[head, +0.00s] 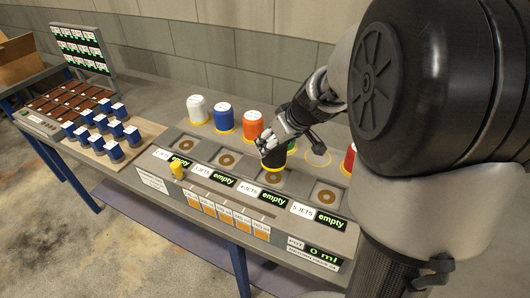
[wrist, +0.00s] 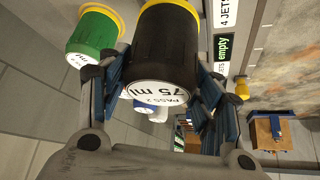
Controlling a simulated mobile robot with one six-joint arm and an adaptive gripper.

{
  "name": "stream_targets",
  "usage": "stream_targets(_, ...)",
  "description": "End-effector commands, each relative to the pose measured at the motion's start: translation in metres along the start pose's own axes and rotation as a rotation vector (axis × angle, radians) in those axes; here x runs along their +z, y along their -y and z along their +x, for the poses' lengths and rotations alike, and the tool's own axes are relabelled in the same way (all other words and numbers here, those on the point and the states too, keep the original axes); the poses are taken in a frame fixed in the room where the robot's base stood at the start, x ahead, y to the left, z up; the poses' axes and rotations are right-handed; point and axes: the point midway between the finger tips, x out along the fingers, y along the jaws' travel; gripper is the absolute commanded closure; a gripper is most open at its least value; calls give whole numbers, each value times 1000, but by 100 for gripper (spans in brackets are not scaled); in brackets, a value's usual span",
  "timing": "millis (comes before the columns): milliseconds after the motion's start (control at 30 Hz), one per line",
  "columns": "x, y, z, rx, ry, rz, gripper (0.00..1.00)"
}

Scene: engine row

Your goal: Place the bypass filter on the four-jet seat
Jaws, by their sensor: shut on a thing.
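My gripper (head: 272,146) is shut on a black filter (head: 275,159) with a yellow rim. In the wrist view the filter (wrist: 166,50) sits between the fingers (wrist: 162,85), its white end label reading "PASS 2" and "75 ml". In the head view the filter is upright at the back of the four-jet seat (head: 272,178), a square recess with a brown ring. The seat's front label reads "4 JETS" and its display "empty". The filter covers part of the seat; I cannot tell whether it touches it.
White (head: 197,109), blue (head: 223,117) and orange (head: 252,124) filters stand behind the seats. A red filter (head: 349,160) is at right, by an empty yellow ring (head: 318,158). A green filter (wrist: 93,35) is close beside the held one. The neighbouring seats (head: 227,159) are bare.

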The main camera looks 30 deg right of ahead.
Motion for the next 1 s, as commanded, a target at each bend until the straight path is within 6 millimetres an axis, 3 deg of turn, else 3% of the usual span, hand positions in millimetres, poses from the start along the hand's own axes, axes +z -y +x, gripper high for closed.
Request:
stream_targets(167, 7, 0, 11, 2, -2, 0, 79)
stream_targets(500, 34, 0, 54, 2, -1, 0, 79)
stream_targets(967, 36, -1, 58, 3, -3, 0, 79)
stream_targets(1000, 37, 0, 58, 1, 0, 0, 39)
